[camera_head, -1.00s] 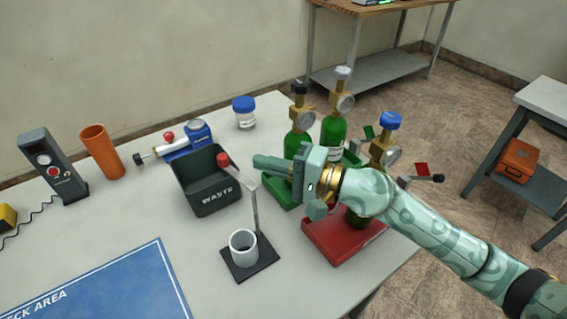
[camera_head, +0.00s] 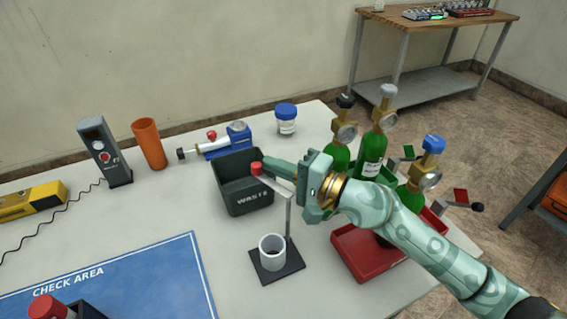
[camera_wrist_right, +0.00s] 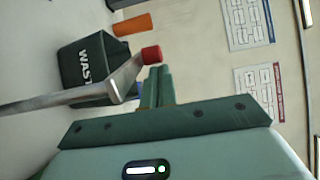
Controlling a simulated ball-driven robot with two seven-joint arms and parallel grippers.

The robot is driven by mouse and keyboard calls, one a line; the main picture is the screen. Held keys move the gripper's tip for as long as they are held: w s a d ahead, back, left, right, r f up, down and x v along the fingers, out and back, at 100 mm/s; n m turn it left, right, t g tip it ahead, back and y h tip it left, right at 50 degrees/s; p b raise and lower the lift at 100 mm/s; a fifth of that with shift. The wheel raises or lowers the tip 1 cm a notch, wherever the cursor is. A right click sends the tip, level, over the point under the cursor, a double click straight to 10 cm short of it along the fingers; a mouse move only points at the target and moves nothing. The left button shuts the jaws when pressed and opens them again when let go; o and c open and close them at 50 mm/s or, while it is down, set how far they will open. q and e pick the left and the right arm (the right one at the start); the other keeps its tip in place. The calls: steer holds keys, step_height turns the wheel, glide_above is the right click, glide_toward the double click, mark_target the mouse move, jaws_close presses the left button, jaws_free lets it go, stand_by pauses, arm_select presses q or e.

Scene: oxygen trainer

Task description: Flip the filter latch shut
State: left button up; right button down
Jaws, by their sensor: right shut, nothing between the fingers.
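The latch appears to be a metal arm (camera_head: 289,215) with a red knob (camera_head: 256,168) at its end. It stands on a black base (camera_head: 283,270) beside a white cup (camera_head: 272,246), and its upper part reaches out to the left over the cup's far side, clear of the cup. My right gripper (camera_head: 268,165) is shut and empty, its fingertips close by the knob. In the right wrist view the knob (camera_wrist_right: 151,55) is just beyond the closed fingers (camera_wrist_right: 158,85); I cannot tell whether they touch. My left gripper is not in view.
A dark waste bin (camera_head: 245,200) stands just behind the latch. Green cylinders (camera_head: 372,158) with gauges stand right of it, partly behind my right arm, near a red tray (camera_head: 360,260). A blue check-area mat (camera_head: 130,280) lies at front left.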

steer(key=shift+d+f, duration=0.1)
steer(key=shift+d, duration=0.05)
arm_select(q)
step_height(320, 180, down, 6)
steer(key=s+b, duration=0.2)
steer(key=b, duration=0.4)
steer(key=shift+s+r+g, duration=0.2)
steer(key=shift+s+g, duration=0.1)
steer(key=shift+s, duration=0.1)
arm_select(e)
steer(key=v, duration=1.6)
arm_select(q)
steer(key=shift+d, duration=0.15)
arm_select(e)
steer(key=shift+d, duration=0.1)
